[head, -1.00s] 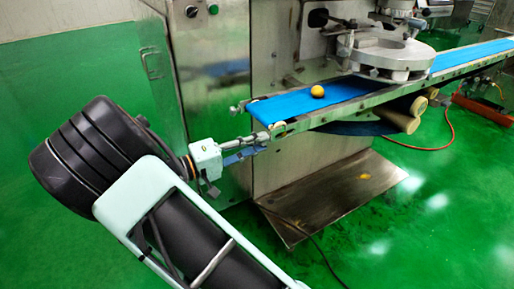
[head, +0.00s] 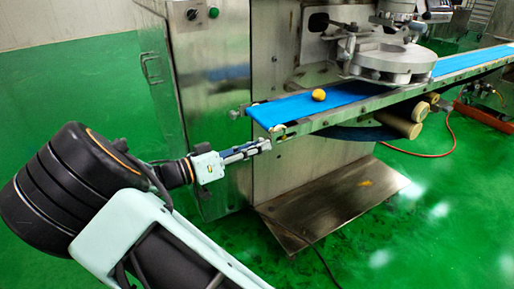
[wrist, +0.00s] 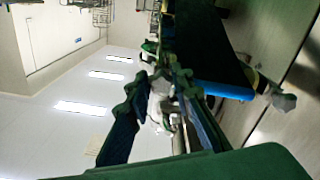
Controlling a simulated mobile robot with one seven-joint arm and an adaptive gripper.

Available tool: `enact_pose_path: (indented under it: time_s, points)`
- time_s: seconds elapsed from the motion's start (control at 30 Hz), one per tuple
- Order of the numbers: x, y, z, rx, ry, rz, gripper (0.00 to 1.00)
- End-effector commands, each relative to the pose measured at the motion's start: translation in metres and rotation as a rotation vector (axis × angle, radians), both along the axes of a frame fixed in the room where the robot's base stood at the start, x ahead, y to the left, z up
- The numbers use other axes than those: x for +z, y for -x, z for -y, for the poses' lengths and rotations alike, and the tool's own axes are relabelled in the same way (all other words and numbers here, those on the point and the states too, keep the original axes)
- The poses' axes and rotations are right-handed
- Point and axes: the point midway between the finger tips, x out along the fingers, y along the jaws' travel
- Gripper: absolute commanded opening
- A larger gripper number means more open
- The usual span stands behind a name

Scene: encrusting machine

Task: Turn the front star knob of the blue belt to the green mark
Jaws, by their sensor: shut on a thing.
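The blue belt (head: 292,108) runs from its near left end to the upper right. My gripper (head: 264,146) reaches that end from the lower left, its fingers just under the belt's near corner. In the wrist view my gripper (wrist: 165,100) has its fingers around a small greyish part, which I take for the front star knob (wrist: 160,88); its shape is blurred. My gripper is shut on it. In the head view the fingers mostly hide this knob. Another knob (head: 234,114) sits on the far side of the belt end. I cannot make out the green mark.
A yellow ball (head: 319,95) lies on the belt. The steel cabinet (head: 212,90) stands behind my gripper. A metal plate (head: 335,200) lies low in front of the machine, with a dark cable by it. The green floor at left is clear.

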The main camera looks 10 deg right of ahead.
Motion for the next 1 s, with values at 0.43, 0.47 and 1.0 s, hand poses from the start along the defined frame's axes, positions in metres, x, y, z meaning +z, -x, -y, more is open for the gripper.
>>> enact_pose_path:
  time_s: [0.43, 0.47, 1.0]
  points:
    - [-0.0001, -0.0016, -0.0013, 0.001, -0.114, 0.353, 0.00]
    - [-0.0001, -0.0018, -0.0013, 0.001, -0.120, 0.370, 0.00]
    - [-0.0002, -0.0025, -0.0014, 0.001, -0.168, 0.518, 0.00]
